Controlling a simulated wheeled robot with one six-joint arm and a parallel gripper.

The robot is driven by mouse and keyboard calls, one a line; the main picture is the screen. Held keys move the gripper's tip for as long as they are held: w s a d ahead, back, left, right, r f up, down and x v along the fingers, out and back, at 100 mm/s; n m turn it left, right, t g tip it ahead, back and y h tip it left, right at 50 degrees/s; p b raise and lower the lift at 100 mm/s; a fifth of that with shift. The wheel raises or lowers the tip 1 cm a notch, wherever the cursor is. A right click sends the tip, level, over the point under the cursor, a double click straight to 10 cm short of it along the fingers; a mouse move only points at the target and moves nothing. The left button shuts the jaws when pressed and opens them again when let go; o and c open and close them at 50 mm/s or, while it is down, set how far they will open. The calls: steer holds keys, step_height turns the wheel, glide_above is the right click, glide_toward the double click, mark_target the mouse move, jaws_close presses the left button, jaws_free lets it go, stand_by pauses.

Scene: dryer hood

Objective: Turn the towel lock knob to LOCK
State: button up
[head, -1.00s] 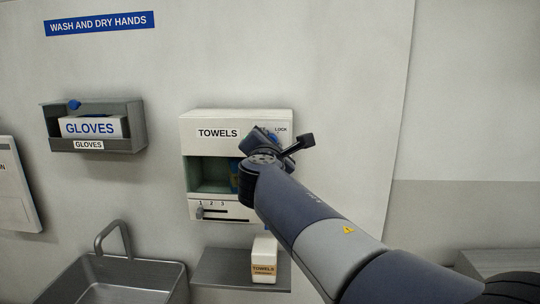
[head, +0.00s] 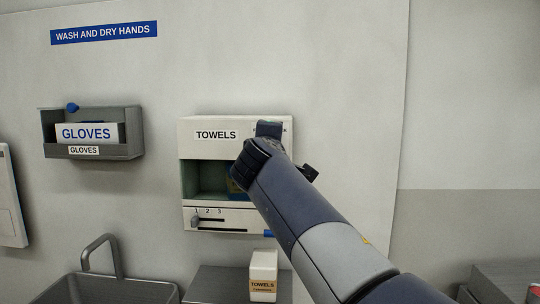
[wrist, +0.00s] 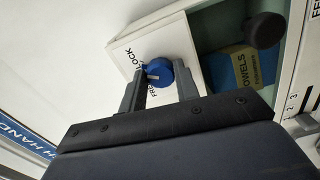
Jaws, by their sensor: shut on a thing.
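The towel lock knob (wrist: 158,72) is blue and round, on the white front of the towel dispenser (head: 236,123). In the wrist view it sits between my gripper's two dark fingers, and my gripper (wrist: 160,84) is shut on it. The LOCK label (wrist: 139,59) lies beyond the knob and the FREE label (wrist: 154,91) beside it, partly covered by the knob and fingers. A small pale mark shows on the knob's edge, but I cannot tell its exact setting. In the head view my wrist (head: 268,130) hides the knob and fingertips.
Below the knob is the dispenser's open green compartment (head: 204,178), with a yellow and blue towel pack (wrist: 241,72) inside. A slider (head: 196,219) marked 1 2 3 is underneath. A towel box (head: 263,274), sink (head: 120,290) and gloves holder (head: 91,151) are nearby.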

steer(key=shift+f+m+b, duration=0.15)
steer(key=shift+m+b, duration=0.6)
steer(key=shift+m, duration=0.45)
steer(key=o, duration=1)
steer(key=s+b, duration=0.2)
steer(key=s, duration=0.8)
steer(key=shift+s+a+b, duration=0.15)
steer(key=shift+s+b, duration=0.15)
steer(key=shift+s, duration=0.1)
